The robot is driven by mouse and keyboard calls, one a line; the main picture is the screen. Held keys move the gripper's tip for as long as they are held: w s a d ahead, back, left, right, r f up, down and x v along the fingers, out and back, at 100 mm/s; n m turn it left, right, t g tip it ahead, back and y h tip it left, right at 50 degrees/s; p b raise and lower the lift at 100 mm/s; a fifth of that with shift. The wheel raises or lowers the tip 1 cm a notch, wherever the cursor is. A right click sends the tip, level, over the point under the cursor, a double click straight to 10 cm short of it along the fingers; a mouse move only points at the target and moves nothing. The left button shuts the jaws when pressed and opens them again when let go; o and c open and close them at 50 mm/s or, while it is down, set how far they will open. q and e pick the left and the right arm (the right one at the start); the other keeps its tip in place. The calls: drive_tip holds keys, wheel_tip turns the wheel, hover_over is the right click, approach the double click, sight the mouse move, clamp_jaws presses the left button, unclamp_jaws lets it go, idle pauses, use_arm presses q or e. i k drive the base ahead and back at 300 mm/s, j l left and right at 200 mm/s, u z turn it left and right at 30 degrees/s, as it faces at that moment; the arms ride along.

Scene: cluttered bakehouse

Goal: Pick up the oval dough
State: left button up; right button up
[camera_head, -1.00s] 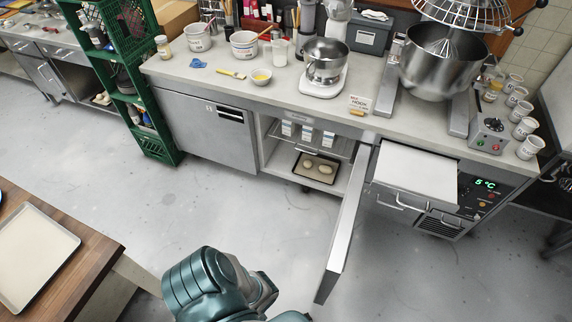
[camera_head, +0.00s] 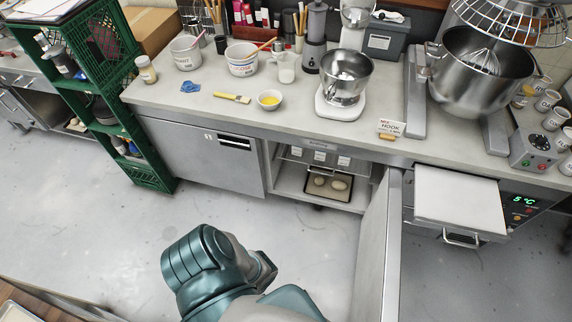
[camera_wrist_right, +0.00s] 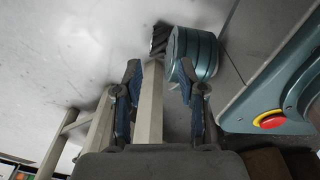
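Two pale dough pieces lie side by side on a dark-rimmed tray (camera_head: 316,194) inside the open under-counter cabinet in the head view. The left piece (camera_head: 319,181) looks rounder and the right piece (camera_head: 339,184) looks a little longer, but they are too small to be sure which is oval. My right gripper (camera_wrist_right: 160,75) shows in the right wrist view with its two fingers apart and nothing between them, far from the dough. A teal arm of mine is at the bottom of the head view. My left gripper is not visible.
The cabinet door (camera_head: 378,250) stands open, jutting into the floor space right of the tray. White cartons (camera_head: 320,156) sit on a rack above the dough. A drawer (camera_head: 458,198) protrudes farther right. A green crate shelf (camera_head: 120,130) stands left. Floor before the cabinet is clear.

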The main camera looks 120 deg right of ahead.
sight(341, 185)
drive_tip(key=l+z, duration=0.2)
drive_tip(key=l, duration=0.4)
drive_tip(key=i+l+z, duration=0.15)
drive_tip(key=l, duration=0.4)
drive_tip(key=l+z, duration=0.2)
drive_tip(key=l, duration=0.35)
